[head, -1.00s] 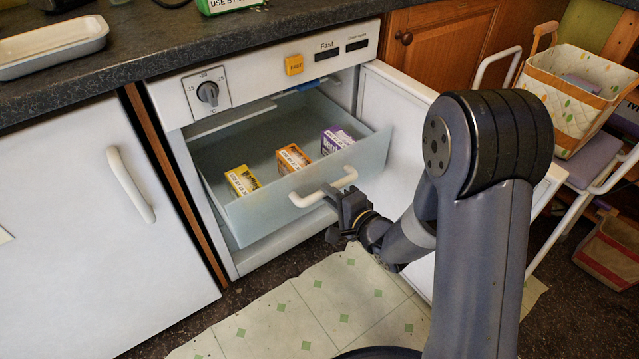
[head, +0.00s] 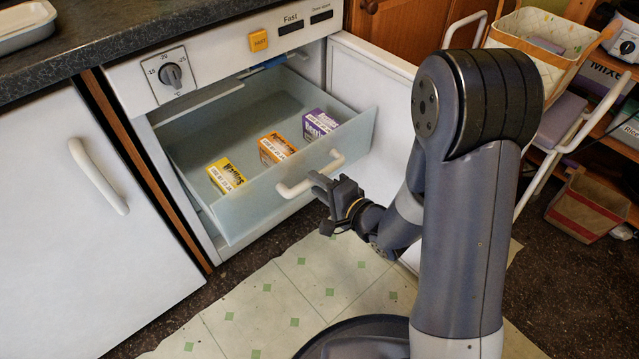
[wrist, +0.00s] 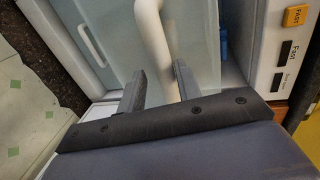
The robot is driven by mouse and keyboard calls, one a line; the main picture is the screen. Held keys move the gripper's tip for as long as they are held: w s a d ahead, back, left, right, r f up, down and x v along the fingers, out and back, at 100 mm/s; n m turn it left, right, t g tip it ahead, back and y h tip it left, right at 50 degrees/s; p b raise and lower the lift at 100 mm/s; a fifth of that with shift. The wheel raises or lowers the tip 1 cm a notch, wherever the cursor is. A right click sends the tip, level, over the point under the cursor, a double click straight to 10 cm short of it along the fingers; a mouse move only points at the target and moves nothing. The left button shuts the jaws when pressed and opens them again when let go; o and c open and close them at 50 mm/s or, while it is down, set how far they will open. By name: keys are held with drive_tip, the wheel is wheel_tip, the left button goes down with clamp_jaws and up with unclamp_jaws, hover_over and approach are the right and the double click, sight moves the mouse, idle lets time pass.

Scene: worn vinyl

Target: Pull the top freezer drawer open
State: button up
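The top freezer drawer (head: 300,172) is translucent and pulled well out of the white freezer, with its inside in view. Its white bar handle (head: 309,176) crosses the front. My gripper (head: 325,188) is at the right part of the handle. In the wrist view the handle (wrist: 153,40) passes between the two fingers of my gripper (wrist: 159,88). The right finger lies close against the bar. A gap shows between the bar and the left finger. The fingers stand apart. Whether the right finger touches the bar is hard to tell.
Yellow (head: 225,174), orange (head: 274,149) and purple (head: 319,124) boxes lie in the drawer. The freezer door (head: 375,95) stands open on the right. A trolley with a basket (head: 540,45) is farther right.

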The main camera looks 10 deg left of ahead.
drive_tip(key=shift+o, duration=0.8)
drive_tip(key=shift+r, duration=0.1)
drive_tip(key=p+v, duration=0.2)
drive_tip(key=v, duration=0.8)
drive_tip(key=shift+s+d, duration=0.25)
drive_tip(key=b+x, duration=0.2)
drive_tip(key=x, duration=0.9)
drive_tip(key=shift+r, duration=0.15)
drive_tip(key=shift+w, duration=0.15)
